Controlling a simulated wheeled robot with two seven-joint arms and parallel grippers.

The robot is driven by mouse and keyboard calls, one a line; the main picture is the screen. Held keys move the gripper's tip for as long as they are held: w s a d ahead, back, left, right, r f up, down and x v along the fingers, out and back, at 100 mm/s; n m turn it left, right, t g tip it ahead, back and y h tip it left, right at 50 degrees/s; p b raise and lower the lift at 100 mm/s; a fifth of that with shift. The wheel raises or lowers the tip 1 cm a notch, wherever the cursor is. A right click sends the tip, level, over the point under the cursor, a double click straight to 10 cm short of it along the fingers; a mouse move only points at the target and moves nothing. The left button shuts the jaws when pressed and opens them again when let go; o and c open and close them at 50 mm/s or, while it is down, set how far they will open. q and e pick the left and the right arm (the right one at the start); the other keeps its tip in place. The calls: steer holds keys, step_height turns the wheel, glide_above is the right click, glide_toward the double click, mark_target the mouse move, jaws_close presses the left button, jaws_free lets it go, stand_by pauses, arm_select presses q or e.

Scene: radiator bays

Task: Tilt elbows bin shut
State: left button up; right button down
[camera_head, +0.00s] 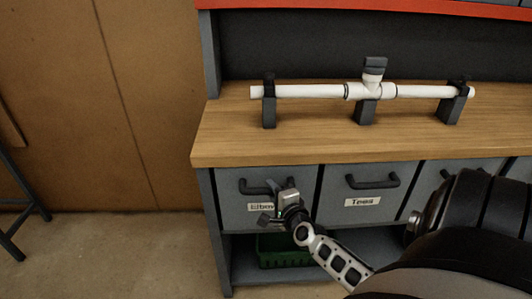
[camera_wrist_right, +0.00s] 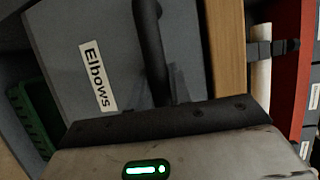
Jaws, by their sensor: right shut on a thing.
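The elbows bin (camera_head: 232,186) is a grey-fronted bin at the left end of the row under the worktop, with a white label partly hidden by my gripper. Its front looks about level with the bin beside it, and no opening shows above it. Its dark bar handle (camera_head: 252,189) runs across the front. My left gripper is out of view.
The tees bin (camera_head: 342,204) is right of the elbows bin, with more bins beyond. A green crate (camera_head: 285,252) sits on the lower shelf. White pipes (camera_head: 310,91) rest in stands on the wooden worktop (camera_head: 230,128).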

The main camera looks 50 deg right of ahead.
steer(key=shift+w+d+r, duration=0.2)
steer(key=shift+d, duration=0.05)
steer(key=shift+r, duration=0.15)
steer(key=c, duration=1.6)
jaws_free()
steer(key=shift+w+d, duration=0.1)
steer(key=shift+o, duration=0.2)
steer(key=shift+f, duration=0.2)
steer(key=shift+s+a, duration=0.3)
steer(key=shift+s, duration=0.25)
steer(key=v, duration=1.4)
steer(key=shift+s, duration=0.4)
